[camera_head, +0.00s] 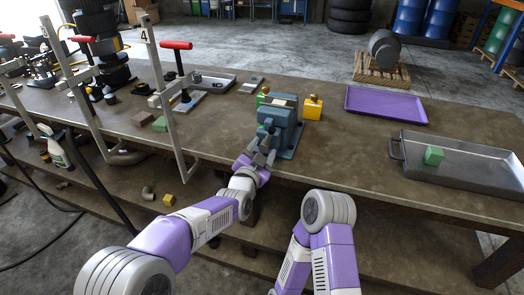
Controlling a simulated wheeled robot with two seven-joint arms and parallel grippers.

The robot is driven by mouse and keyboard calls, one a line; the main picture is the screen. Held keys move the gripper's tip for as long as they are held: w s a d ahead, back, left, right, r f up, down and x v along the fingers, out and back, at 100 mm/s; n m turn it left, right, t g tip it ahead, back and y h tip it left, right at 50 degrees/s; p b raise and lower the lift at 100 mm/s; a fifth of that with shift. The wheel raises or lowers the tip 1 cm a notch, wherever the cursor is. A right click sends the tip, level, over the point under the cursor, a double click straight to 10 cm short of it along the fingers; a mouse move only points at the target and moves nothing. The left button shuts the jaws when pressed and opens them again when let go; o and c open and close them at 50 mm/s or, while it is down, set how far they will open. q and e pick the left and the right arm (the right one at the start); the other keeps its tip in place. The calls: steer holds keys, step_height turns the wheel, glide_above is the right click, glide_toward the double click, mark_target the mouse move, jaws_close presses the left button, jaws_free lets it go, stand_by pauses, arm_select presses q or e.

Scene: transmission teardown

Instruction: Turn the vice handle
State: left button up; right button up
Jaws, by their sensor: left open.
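The blue-grey vice (287,135) stands on the front part of the workbench near the middle of the view. A light block-like part (283,101) shows at the top of its jaws. My left gripper (262,154) is open at the front of the vice, close to its lower left side. The vice handle is not clearly visible; the gripper and its wrist cover that area. I cannot tell whether the fingers touch the handle. My right arm is folded at the bottom middle, and its gripper is not in view.
A yellow part (313,107) stands right of the vice. A purple tray (385,104) and a grey metal tray (461,175) with a green block (434,155) lie to the right. Tall clamps with red handles (176,45) rise from the bench's left. The bench (345,150) is clear just right of the vice.

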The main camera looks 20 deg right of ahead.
arm_select(q)
steer(key=shift+s+a, duration=0.1)
steer(key=v, duration=0.7)
steer(key=shift+s+p, duration=0.15)
steer(key=shift+p, duration=0.15)
steer(key=s+a+f+n+g+y+p, duration=0.1)
steer(key=a+f+n+g+y, duration=0.15)
steer(key=a+f, duration=0.5)
steer(key=s+a+f+n+g+y+p, duration=0.1)
steer(key=a+f+n+y, duration=0.2)
steer(key=f, duration=0.7)
steer(key=a+f+n+g+y+p, duration=0.1)
steer(key=a+f+n+g, duration=0.15)
steer(key=a+f, duration=0.55)
steer(key=s+a+f+n+g, duration=0.2)
steer(key=s+a+f+n, duration=0.1)
steer(key=s, duration=0.4)
steer(key=s+a+f+n+g+p, duration=0.1)
steer(key=s+a+f+n+g, duration=0.2)
steer(key=s+f, duration=0.3)
steer(key=s+a+f+n+g, duration=0.2)
steer(key=s+f, duration=0.3)
steer(key=s, duration=0.5)
steer(key=shift+s+a+n+y+p, duration=0.15)
steer(key=shift+a+n+y+p, duration=0.3)
steer(key=shift+a, duration=0.4)
